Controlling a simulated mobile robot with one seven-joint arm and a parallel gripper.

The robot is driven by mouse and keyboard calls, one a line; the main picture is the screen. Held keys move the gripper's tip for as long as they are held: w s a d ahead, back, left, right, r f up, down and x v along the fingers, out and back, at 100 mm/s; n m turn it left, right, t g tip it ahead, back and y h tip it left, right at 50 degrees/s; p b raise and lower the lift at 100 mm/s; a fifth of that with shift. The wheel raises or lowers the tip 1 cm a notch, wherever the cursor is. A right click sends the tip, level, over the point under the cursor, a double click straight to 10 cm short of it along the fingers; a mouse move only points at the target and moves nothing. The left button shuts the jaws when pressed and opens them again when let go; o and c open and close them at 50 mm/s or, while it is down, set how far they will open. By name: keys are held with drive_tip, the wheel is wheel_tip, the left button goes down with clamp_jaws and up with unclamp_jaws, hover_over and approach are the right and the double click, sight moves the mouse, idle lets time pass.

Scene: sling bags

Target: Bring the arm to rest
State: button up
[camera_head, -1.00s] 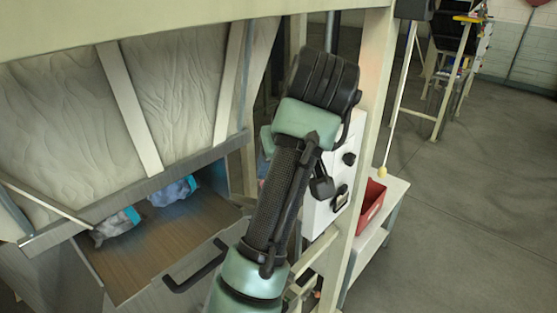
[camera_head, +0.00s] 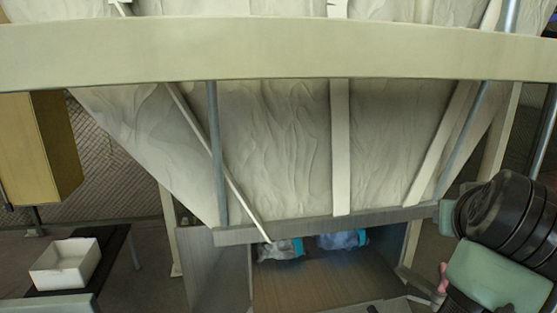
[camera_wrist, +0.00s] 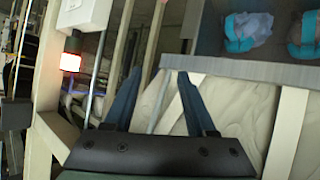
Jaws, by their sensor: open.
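My gripper (camera_wrist: 159,73) shows in the wrist view with its two dark blue fingers spread apart and nothing between them. Behind the fingers are frame posts and pale hanging fabric. In the head view only a green and black part of my arm shows at the right edge; the gripper's fingers cannot be made out there. Two grey-blue bags with turquoise bands, a left one (camera_head: 281,249) and a right one (camera_head: 342,240), lie in the wooden-floored chute (camera_head: 312,283) under the fabric. They also show at the top right of the wrist view, apart from my gripper.
A cream frame beam (camera_head: 280,52) crosses above the pale fabric hopper (camera_head: 275,140). A white open box (camera_head: 66,266) stands on a dark stand at the lower left, below a tan cabinet (camera_head: 35,150). In the wrist view, posts and a lit red-white lamp (camera_wrist: 71,58) are at the left.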

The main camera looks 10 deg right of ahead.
drive_tip(key=w+a+r+n+t+h+b, duration=0.15)
drive_tip(key=a+r+t+b, duration=0.35)
drive_tip(key=a, duration=0.5)
drive_tip(key=s+a+r+n+t+y+b, duration=0.1)
drive_tip(key=s+a+r+t+y+b, duration=0.1)
drive_tip(key=s+a+t, duration=0.2)
drive_tip(key=s+a+r+n+t+y+b, duration=0.1)
drive_tip(key=s+a+r+t+y+b, duration=0.1)
drive_tip(key=a, duration=0.8)
drive_tip(key=s+a+r+n+t+y+b, duration=0.1)
drive_tip(key=s+a+r+t+y+b, duration=0.1)
drive_tip(key=s+a+t+y, duration=0.2)
drive_tip(key=s+a+t, duration=0.2)
drive_tip(key=a, duration=0.1)
drive_tip(key=shift+n, duration=0.35)
